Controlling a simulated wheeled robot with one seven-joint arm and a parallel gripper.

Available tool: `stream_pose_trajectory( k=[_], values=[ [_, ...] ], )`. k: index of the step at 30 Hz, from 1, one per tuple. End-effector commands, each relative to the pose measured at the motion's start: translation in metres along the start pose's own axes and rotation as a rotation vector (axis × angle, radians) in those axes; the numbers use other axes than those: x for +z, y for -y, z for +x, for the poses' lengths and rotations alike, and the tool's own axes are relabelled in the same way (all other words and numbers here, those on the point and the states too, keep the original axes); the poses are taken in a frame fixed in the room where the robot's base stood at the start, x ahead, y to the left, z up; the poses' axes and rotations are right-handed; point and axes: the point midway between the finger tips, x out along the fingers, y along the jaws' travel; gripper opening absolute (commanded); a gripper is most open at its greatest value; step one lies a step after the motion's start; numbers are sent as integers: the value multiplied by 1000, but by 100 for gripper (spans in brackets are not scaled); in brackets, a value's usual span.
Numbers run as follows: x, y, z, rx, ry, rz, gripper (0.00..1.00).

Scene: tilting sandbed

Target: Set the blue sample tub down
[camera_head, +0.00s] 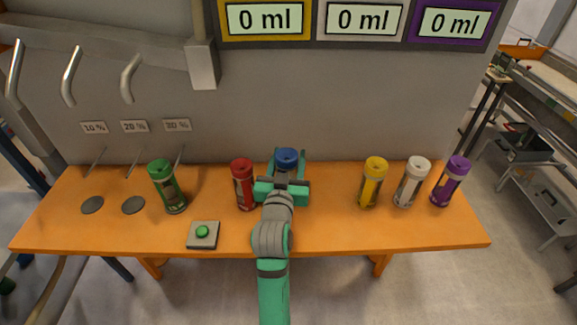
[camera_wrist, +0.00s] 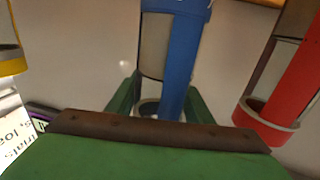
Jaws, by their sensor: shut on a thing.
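The blue sample tub (camera_head: 287,157) is near the back of the orange bench, mostly hidden behind my gripper in the head view. My gripper (camera_head: 287,168) is shut on it, one green finger on each side. In the wrist view the blue tub (camera_wrist: 181,65) stands between the fingers (camera_wrist: 158,103), a blue strip running along its grey body. Its base is hidden in the head view, so I cannot tell whether it touches the bench.
The orange bench (camera_head: 325,228) also bears a red tub (camera_head: 243,186) just left of my gripper, a green tub (camera_head: 167,187), a yellow tub (camera_head: 372,184), a white tub (camera_head: 411,183), a purple tub (camera_head: 451,183) and a green button (camera_head: 203,232). Bench between blue and yellow is clear.

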Motion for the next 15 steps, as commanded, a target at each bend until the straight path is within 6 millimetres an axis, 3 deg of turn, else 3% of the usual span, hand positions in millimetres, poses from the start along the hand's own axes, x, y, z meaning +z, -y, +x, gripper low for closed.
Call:
stream_pose_trajectory(
  k=[6, 15],
  values=[
    [28, 0, 1, -1, 2, -1, 16],
    [31, 0, 1, 0, -1, 0, 16]
  ],
)
